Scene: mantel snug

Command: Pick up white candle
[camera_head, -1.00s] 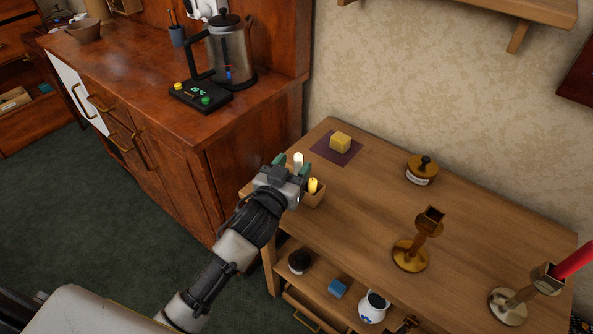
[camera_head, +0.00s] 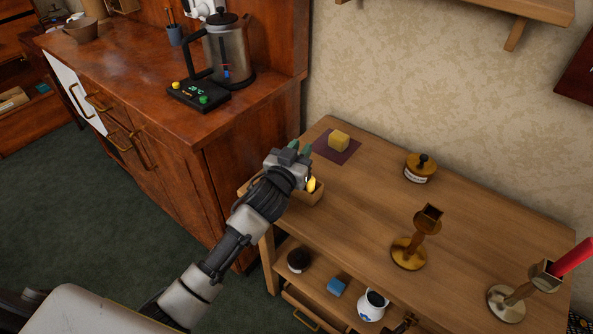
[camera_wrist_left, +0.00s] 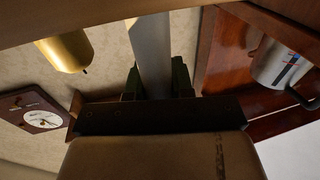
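The white candle (camera_wrist_left: 150,50) shows in the left wrist view as a pale shaft between the two green fingers of my left gripper (camera_wrist_left: 158,80). The fingers lie close against both its sides and appear shut on it. In the head view my left gripper (camera_head: 299,149) is over the small wooden box (camera_head: 311,197) at the table's left edge and hides the white candle. A yellow candle (camera_head: 311,185) stands in the box just right of the gripper, and it also shows in the wrist view (camera_wrist_left: 66,50). My right gripper is not in view.
On the table are a yellow cube (camera_head: 339,141) on a dark mat, a lidded brass pot (camera_head: 420,168), a brass candlestick (camera_head: 409,254) and a second holder (camera_head: 507,302) with a red candle (camera_head: 572,257). A cabinet with a kettle (camera_head: 228,50) stands left. The table's middle is clear.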

